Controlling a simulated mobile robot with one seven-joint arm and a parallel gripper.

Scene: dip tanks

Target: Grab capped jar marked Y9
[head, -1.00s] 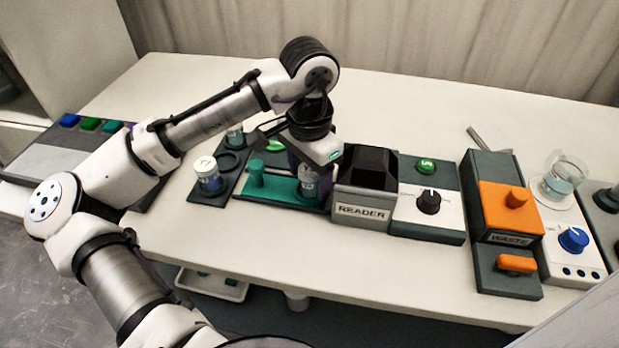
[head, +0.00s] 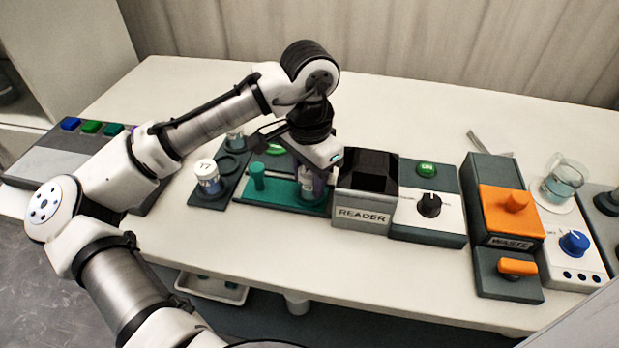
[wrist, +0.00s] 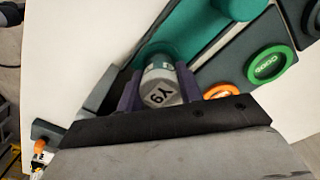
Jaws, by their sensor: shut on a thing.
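The jar marked Y9 (wrist: 161,85) shows in the wrist view with a grey cap whose label appears upside down. My gripper (wrist: 165,88) is shut on it, with one purple finger on each side. In the head view the same jar (head: 309,186) is at the right end of the green tray (head: 285,197), partly hidden by my gripper (head: 318,178). The jar looks upright. I cannot tell whether its base touches the tray.
A second capped jar marked Y7 (head: 208,178) stands on a dark rack left of the tray. The reader box (head: 363,205) stands close to the right of my gripper. A green knob (head: 257,175) rises from the tray's left end. The table front is clear.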

